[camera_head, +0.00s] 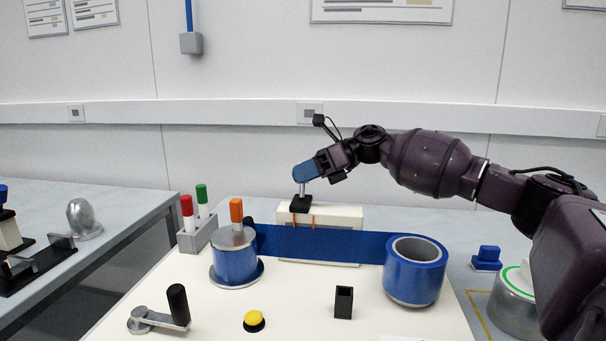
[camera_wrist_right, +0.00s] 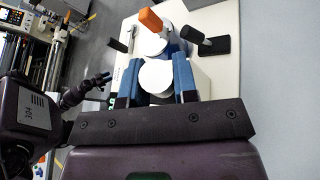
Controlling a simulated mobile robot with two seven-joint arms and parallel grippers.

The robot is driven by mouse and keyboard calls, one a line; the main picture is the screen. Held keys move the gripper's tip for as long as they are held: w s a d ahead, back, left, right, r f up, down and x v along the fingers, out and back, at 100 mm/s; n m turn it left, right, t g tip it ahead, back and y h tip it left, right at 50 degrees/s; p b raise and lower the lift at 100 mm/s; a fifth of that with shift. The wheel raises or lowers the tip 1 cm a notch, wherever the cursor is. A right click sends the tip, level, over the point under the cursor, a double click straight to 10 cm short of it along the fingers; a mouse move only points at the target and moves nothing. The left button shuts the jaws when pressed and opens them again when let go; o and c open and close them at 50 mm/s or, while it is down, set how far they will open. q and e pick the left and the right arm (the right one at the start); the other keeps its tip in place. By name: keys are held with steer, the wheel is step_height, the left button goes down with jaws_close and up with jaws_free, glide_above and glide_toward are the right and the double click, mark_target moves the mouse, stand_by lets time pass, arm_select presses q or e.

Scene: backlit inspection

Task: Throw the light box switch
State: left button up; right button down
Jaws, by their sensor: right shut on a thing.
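The light box (camera_head: 345,215) is a pale box at the back of the cream board, behind the blue band. Its switch has a black base (camera_head: 300,204) and an upright-looking silver stem (camera_head: 302,189). My right gripper (camera_head: 305,172) reaches in from the right and is shut on the top of the switch, with its blue fingers hiding that end. In the right wrist view, a round pale top (camera_wrist_right: 157,78) sits between the two blue fingers. A dark jointed part with small prongs (camera_wrist_right: 100,80) at left there looks like my left gripper, too small to read.
A blue band (camera_head: 320,243) runs between a spool with an orange handle (camera_head: 236,212) and an open blue roll (camera_head: 415,270). In front are a black-handled crank (camera_head: 178,305), a yellow button (camera_head: 254,319) and a black block (camera_head: 344,302). Markers stand in a grey holder (camera_head: 198,235).

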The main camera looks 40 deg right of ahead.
arm_select(q)
steer(key=shift+r, duration=0.15)
arm_select(e)
steer(key=shift+s+r, duration=0.1)
steer(key=shift+s+a+r+n+t+h+p, duration=0.3)
steer(key=shift+a+r+n+h+p, duration=0.15)
steer(key=shift+n+p, duration=0.25)
steer(key=shift+s+a+n+t+h+p, duration=0.4)
steer(key=shift+s+a+n+h+p, duration=0.25)
steer(key=shift+n+h+p, duration=0.3)
steer(key=shift+s+a+f+n+t+h, duration=0.2)
steer(key=shift+a+n+t+h, duration=0.1)
steer(key=shift+n, duration=0.15)
steer(key=shift+s+a+f+n+t+h+p, duration=0.2)
steer(key=shift+s+a+n+t+h+p, duration=0.15)
steer(key=shift+n+h, duration=0.25)
arm_select(q)
steer(key=shift+w+a+r+t, duration=0.1)
steer(key=shift+r+t, duration=0.05)
steer(key=shift+r, duration=0.75)
steer(key=shift+a+r+t, duration=0.1)
steer(key=shift+r+t, duration=0.05)
steer(key=shift+r, duration=0.7)
arm_select(e)
steer(key=shift+s+a+f+n, duration=0.15)
steer(key=shift+a+f+n, duration=0.05)
steer(key=shift+a+n, duration=0.1)
steer(key=shift+t+h, duration=0.25)
steer(key=shift+h, duration=0.05)
